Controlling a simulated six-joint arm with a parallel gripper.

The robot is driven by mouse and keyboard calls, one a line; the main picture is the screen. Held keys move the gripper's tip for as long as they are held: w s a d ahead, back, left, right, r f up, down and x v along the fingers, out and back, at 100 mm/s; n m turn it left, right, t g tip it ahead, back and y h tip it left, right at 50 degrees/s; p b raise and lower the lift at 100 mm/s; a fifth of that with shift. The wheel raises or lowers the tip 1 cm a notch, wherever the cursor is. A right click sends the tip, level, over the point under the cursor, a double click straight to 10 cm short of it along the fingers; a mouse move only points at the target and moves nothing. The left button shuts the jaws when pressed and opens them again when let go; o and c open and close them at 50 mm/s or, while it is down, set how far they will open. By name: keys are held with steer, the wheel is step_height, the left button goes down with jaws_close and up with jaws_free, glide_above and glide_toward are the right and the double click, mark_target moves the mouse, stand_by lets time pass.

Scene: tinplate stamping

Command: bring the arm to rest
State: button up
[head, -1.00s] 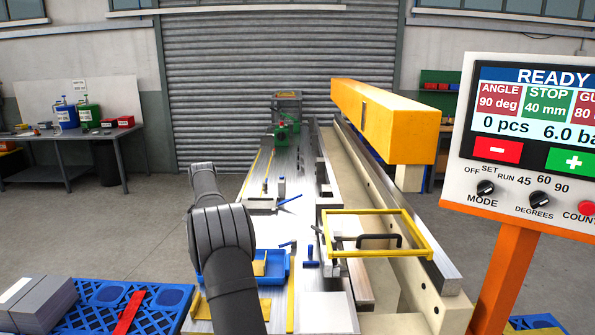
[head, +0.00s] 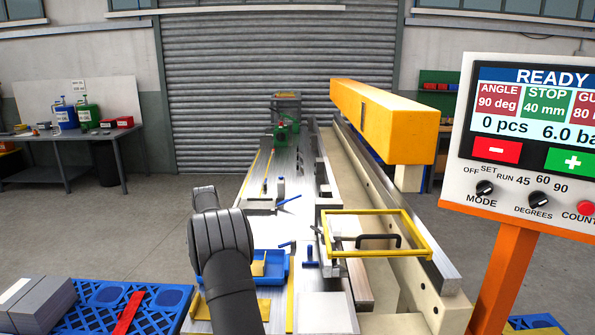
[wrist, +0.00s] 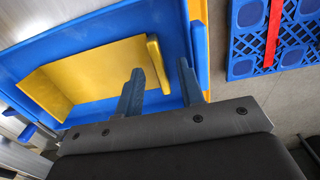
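My arm (head: 222,250) rises from the bottom of the head view, and its upper part bends at the left of the bench. The head view does not show the fingers. I cannot tell how high the fingers are above the tray. The tray also shows in the head view (head: 281,273), partly hidden by my arm.
A control panel (head: 535,140) reading READY is at the right. A blue pallet (head: 100,300) with grey sheets (head: 38,303) is at the lower left. Open floor lies left of the bench.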

step_height(320, 180, up, 17)
step_height(320, 180, down, 17)
steer(key=shift+f, duration=0.15)
step_height(320, 180, up, 8)
steer(key=r, duration=0.1)
steer(key=s+d+r, duration=0.3)
steer(key=d+r, duration=0.4)
steer(key=d, duration=0.4)
steer(key=s+d+r, duration=0.2)
steer(key=s+d, duration=0.5)
steer(key=d, duration=0.2)
steer(key=s+d+r, duration=0.3)
steer(key=s+d, duration=0.3)
steer(key=d, duration=0.3)
steer(key=shift+s+r+m, duration=0.3)
steer(key=shift+s, duration=0.1)
